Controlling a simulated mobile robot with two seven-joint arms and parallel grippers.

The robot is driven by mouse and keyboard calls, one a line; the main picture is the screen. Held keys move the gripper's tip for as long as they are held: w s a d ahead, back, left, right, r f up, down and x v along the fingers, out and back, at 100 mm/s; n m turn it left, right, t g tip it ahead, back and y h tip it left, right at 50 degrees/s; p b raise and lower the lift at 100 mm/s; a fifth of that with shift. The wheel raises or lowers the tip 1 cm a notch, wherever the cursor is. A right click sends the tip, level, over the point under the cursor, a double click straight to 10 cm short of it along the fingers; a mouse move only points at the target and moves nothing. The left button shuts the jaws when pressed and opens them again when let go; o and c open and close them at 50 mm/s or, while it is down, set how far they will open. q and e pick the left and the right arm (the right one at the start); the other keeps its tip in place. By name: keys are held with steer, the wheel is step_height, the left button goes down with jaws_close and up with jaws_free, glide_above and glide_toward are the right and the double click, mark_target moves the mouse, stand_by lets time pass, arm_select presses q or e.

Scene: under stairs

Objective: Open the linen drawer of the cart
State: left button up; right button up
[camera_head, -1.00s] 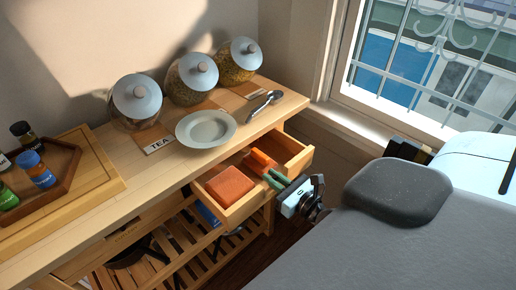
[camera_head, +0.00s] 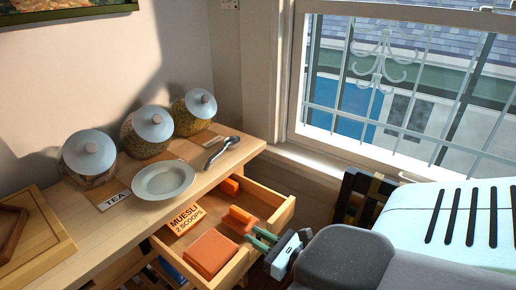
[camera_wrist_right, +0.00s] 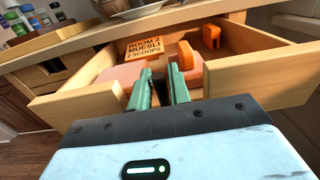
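The linen drawer (camera_head: 280,213) is pulled out from under the wooden counter (camera_head: 105,225). It holds a salmon-coloured block (camera_head: 211,253), orange pieces (camera_head: 240,218) and a card reading "MUESLI 2 SCOOPS" (camera_head: 183,219). My right gripper (camera_head: 257,242) is at the middle of the drawer front. In the right wrist view its two green fingers (camera_wrist_right: 160,88) reach to the front, with a narrow gap between them. My left gripper is not in view.
On the counter stand jars with pale blue lids (camera_head: 90,155), a plate (camera_head: 163,180) and a spoon (camera_head: 221,150). A wooden tray (camera_head: 35,240) is at the left. The window (camera_head: 400,100) is behind. A dark frame-like object (camera_head: 358,198) stands below the sill.

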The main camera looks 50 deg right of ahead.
steer(key=shift+o, duration=1.4)
steer(key=shift+s+f+b, duration=0.2)
steer(key=shift+s+b, duration=0.1)
steer(key=shift+s, duration=0.4)
steer(key=s, duration=0.1)
steer(key=s+b, duration=0.1)
steer(key=s, duration=0.3)
steer(key=shift+s+d+b, duration=0.1)
steer(key=shift+d+b, duration=0.15)
steer(key=shift+b, duration=0.05)
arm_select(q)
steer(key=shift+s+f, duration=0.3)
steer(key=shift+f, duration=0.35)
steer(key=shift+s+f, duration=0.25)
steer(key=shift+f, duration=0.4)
arm_select(e)
steer(key=shift+s+r, duration=0.2)
steer(key=shift+s, duration=0.4)
